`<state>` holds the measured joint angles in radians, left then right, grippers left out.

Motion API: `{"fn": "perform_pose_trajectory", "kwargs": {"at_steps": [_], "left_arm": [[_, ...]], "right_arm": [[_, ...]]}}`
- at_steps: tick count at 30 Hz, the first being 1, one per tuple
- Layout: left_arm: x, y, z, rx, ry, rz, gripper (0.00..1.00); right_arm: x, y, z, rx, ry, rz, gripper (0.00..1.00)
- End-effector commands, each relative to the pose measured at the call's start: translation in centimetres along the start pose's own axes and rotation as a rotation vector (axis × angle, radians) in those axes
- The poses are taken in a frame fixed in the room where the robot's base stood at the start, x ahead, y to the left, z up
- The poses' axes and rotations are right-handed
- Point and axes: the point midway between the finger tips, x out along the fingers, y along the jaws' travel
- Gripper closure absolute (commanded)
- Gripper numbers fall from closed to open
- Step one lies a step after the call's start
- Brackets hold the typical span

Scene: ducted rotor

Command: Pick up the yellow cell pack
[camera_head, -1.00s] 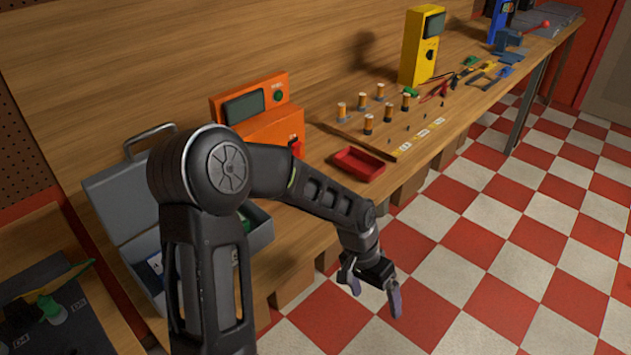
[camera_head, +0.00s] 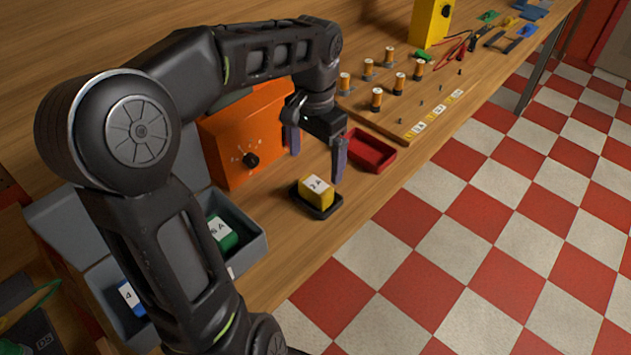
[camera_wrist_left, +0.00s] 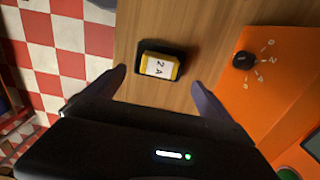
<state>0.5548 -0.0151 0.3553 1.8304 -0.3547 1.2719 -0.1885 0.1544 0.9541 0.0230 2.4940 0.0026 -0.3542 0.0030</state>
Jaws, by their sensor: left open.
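The yellow cell pack (camera_head: 316,190) has a white label reading 2 A and sits in a small black tray (camera_head: 325,211) on the wooden bench, near its front edge. In the left wrist view the cell pack (camera_wrist_left: 160,66) lies ahead of and between the fingertips. My left gripper (camera_head: 316,162) is open and empty above the cell pack, apart from it; its fingers also show in the left wrist view (camera_wrist_left: 160,85). My right gripper is not in view.
An orange box with a dial (camera_head: 245,140) stands close to the left finger. A red tray (camera_head: 372,151) lies just right of the gripper. A grey case (camera_head: 258,247) holds green and blue packs. Coils on a board (camera_head: 376,98) stand farther back.

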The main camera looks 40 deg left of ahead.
Motion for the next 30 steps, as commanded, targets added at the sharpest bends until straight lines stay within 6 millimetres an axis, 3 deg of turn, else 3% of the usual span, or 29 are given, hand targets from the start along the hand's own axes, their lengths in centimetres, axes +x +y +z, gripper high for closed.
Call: {"fn": "perform_pose_trajectory", "kwargs": {"at_steps": [5,12,23,30], "left_arm": [[0.3,0.0,0.0,0.000,-0.001,0.001,0.06],[2.5,0.0,0.0,0.000,-0.002,0.001,0.06],[2.9,0.0,0.0,0.000,-0.001,0.001,0.06],[5.9,0.0,-0.1,-0.001,-0.005,0.004,0.06]], "right_arm": [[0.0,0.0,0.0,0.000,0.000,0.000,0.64],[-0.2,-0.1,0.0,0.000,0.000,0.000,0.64],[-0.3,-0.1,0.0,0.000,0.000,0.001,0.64],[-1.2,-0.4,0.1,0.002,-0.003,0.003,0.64]]}}
